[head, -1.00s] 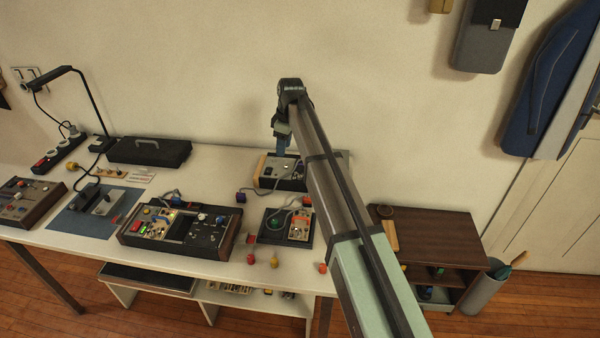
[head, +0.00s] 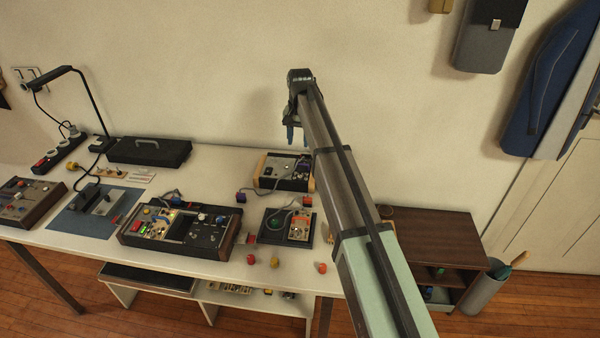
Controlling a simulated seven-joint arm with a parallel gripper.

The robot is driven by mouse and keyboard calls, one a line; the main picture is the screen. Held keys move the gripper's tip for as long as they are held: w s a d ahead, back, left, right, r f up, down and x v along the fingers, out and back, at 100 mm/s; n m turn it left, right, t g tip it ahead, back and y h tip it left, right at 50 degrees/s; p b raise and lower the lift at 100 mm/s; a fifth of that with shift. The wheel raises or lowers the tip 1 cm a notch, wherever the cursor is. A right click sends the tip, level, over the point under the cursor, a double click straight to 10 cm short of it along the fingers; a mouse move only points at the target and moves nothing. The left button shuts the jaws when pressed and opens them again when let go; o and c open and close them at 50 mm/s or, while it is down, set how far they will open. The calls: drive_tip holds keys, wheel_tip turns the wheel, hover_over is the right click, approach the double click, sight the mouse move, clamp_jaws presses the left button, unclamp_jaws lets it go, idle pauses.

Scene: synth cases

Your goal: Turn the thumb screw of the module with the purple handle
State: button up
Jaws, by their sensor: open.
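My gripper (head: 297,142) hangs above the back case, pointing down, with its blue fingers apart and nothing seen between them. The back case (head: 287,184), with light wooden ends, stands near the wall; its grey panel carries small knobs.
Small coloured knobs, including a red one (head: 322,267), lie along the table's front edge. A lamp (head: 85,100), a black toolbox (head: 149,152) and another case (head: 27,203) stand to the left. A brown cabinet (head: 440,225) is at the right.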

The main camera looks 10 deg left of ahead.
sight(300, 175)
drive_tip(key=f+m, duration=1.3)
drive_tip(key=m, duration=0.1)
drive_tip(key=shift+s+d+f, duration=0.3)
drive_tip(key=shift+f, duration=0.1)
idle(0.4)
drive_tip(key=shift+c, duration=0.4)
clamp_jaws()
